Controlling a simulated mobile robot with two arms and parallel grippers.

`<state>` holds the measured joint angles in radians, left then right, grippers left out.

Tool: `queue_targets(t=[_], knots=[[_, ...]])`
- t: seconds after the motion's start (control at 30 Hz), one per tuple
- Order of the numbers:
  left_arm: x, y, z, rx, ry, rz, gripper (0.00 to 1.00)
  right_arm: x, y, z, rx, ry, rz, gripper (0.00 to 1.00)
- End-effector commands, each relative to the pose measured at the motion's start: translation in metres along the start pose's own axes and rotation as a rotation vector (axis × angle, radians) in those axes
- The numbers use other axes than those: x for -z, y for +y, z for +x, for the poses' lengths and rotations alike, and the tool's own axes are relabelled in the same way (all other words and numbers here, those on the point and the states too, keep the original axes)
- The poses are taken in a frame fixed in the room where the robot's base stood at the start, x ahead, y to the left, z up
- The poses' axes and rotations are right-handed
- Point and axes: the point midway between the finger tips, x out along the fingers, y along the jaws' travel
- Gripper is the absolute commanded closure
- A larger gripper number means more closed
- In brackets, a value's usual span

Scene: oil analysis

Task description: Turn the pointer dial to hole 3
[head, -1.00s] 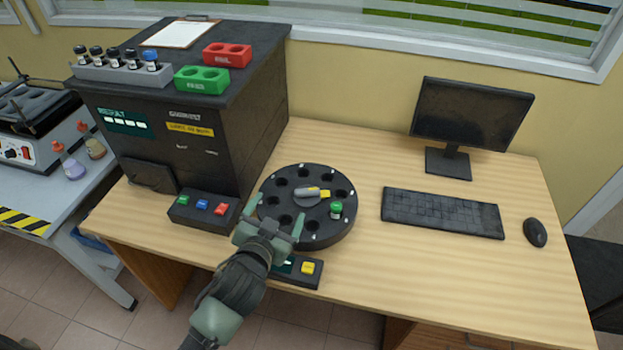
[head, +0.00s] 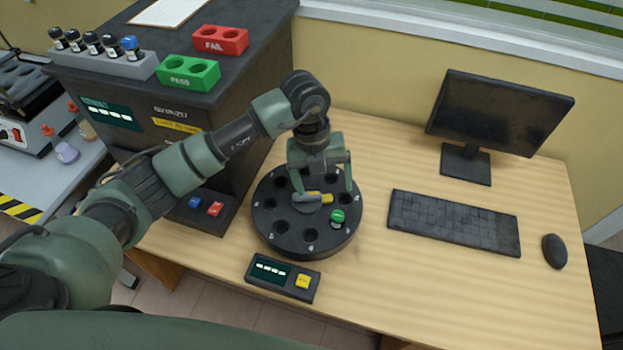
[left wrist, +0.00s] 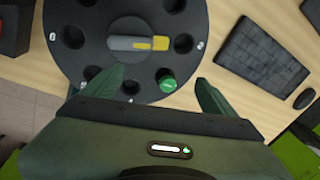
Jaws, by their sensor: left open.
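The pointer dial (head: 312,199) is a grey knob with a yellow tip at the centre of a round black carousel (head: 268,226) with several holes. In the head view its yellow tip points right. The dial also shows in the left wrist view (left wrist: 138,43), yellow end to the right. A green-capped vial (head: 337,217) sits in a hole at the carousel's front right. My left gripper (head: 322,188) is open above the carousel, its fingers pointing down, apart from each other with nothing between them. The hole numbers are too small to read surely. My right gripper is out of view.
A small display box with a yellow button (head: 303,282) lies in front of the carousel. A dark cabinet (head: 240,118) with racks on top stands behind left. A keyboard (head: 454,222), monitor (head: 500,112) and mouse (head: 554,251) are on the right.

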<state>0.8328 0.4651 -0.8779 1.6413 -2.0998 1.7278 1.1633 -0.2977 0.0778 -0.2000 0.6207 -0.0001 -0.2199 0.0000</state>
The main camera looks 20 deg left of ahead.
Motion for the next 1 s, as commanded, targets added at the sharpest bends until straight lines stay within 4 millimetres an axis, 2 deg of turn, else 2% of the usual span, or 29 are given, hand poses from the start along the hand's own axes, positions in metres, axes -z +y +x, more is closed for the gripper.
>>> queue_targets(t=[0.03,0.1,0.2,0.63,0.8,1.0], knots=[[-0.010,0.015,-0.007,-0.067,-0.029,-0.027,0.13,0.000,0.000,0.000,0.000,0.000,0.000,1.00],[-0.018,0.029,-0.012,-0.133,-0.053,-0.054,0.13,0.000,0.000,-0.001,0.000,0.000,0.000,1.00],[-0.022,0.038,-0.012,-0.170,-0.065,-0.072,0.13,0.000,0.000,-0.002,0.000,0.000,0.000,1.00],[-0.024,0.048,0.048,-0.168,-0.061,-0.070,0.13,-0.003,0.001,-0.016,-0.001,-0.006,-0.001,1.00],[-0.025,0.050,0.060,-0.167,-0.063,-0.068,0.13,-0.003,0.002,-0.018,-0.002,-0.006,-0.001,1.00],[-0.025,0.050,0.062,-0.166,-0.064,-0.067,0.13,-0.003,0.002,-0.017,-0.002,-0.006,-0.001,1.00]])
